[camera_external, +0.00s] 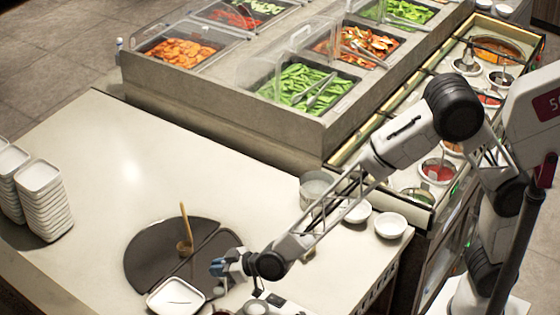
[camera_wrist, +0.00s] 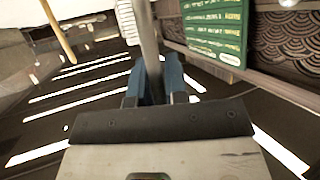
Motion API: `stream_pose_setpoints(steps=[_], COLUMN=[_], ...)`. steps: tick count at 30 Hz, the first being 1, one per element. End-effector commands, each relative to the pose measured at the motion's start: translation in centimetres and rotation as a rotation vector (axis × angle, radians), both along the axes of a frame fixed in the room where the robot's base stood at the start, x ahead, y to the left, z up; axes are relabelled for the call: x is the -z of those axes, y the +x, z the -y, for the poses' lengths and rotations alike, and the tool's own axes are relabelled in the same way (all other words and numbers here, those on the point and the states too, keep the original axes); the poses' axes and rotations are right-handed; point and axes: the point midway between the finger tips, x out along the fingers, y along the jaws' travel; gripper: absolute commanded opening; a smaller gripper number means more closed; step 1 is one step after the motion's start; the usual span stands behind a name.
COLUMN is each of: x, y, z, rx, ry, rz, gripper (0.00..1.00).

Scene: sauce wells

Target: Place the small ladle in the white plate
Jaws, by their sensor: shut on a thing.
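My gripper (camera_external: 218,268) has blue fingertips and is low over the counter, beside the right edge of the white plate (camera_external: 152,300). In the wrist view my gripper (camera_wrist: 160,85) is shut on a grey metal handle (camera_wrist: 148,35), which I take to be the small ladle's. It runs up between the blue fingers; its bowl cannot be made out. The white plate is square and lies at the front edge of the dark round mat (camera_external: 150,255). A thin dark line shows inside it; I cannot tell what that is.
A wooden-handled utensil (camera_external: 184,228) stands upright on the mat behind the plate. Stacks of white dishes (camera_external: 42,205) are at the left. White bowls (camera_external: 390,224) and a clear container (camera_external: 316,187) stand at the right.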

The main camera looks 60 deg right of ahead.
Motion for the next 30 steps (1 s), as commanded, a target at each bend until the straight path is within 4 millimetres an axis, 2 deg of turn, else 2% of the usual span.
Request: stream_pose_setpoints(steps=[30], x=[1.3], y=[10.6], z=[-7.9], rx=[0.0], ry=[0.0], rz=[0.001], gripper=[0.0])
